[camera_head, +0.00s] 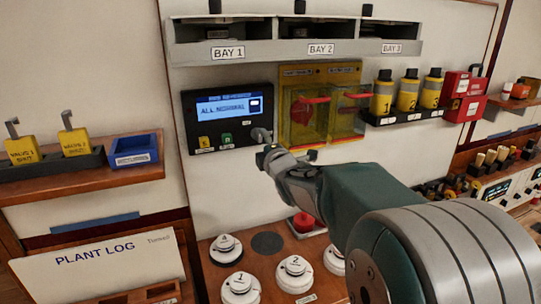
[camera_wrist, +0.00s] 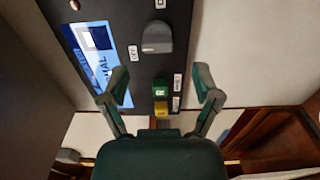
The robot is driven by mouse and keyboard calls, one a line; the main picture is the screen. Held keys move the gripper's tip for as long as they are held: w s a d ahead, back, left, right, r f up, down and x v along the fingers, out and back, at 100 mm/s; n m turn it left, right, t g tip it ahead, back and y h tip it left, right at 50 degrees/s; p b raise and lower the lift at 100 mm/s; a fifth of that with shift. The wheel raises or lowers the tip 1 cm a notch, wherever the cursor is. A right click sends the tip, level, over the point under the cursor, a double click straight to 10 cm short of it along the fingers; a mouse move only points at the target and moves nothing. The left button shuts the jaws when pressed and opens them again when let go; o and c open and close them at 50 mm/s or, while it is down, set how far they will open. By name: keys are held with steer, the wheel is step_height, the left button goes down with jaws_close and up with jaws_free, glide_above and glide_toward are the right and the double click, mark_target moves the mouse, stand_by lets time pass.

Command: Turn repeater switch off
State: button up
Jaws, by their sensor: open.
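A black panel (camera_head: 196,108) with a lit screen (camera_head: 228,107) reading "ALL NORMAL" hangs on the wall. A grey rotary switch (camera_head: 261,134) sits at its lower right and also shows in the wrist view (camera_wrist: 157,37). My gripper (camera_head: 272,152) is just below and right of the switch in the head view. In the wrist view my gripper (camera_wrist: 161,84) is open and empty, its fingers spread wide, with the switch ahead between their lines and apart from them.
A green button (camera_wrist: 160,88) and a yellow button (camera_wrist: 161,105) sit on the panel between my fingers' lines in the wrist view. Yellow clear covers (camera_head: 309,112) with red handles stand right of the panel. A shelf (camera_head: 295,48) marked with bays hangs above. Round white detectors (camera_head: 240,287) stand below.

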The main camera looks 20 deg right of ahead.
steer(key=s, duration=0.7)
steer(key=shift+s, duration=0.15)
steer(key=shift+a, duration=0.15)
steer(key=s+a+f+m+g, duration=0.2)
steer(key=s+f+m+g, duration=0.2)
steer(key=s, duration=0.5)
steer(key=s+a+f+m+g, duration=0.3)
steer(key=s+m+g, duration=0.1)
steer(key=s+m, duration=0.4)
steer(key=s+a+f+m+g, duration=0.2)
steer(key=s+f+m+g, duration=0.2)
steer(key=s, duration=0.7)
steer(key=shift+a+f+m, duration=0.3)
steer(key=shift+f+m, duration=0.05)
steer(key=shift+m, duration=0.75)
